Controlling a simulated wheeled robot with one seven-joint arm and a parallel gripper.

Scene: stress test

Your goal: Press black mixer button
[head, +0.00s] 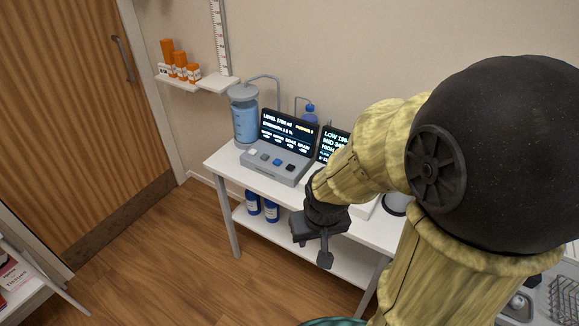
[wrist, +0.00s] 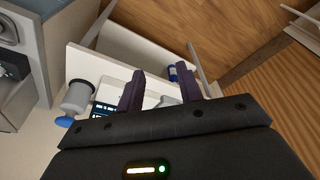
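The mixer (head: 272,170) is a grey console with a lit upright screen (head: 287,133) on the white table. The buttons cannot be made out in the wrist view.
A clear blue-tinted tank (head: 244,117) stands left of the console. A second lit screen (head: 333,144) stands to its right, partly behind my arm. Blue bottles (head: 271,210) are on the lower shelf. Orange bottles (head: 179,63) sit on a wall shelf. The floor (head: 180,255) at left is clear.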

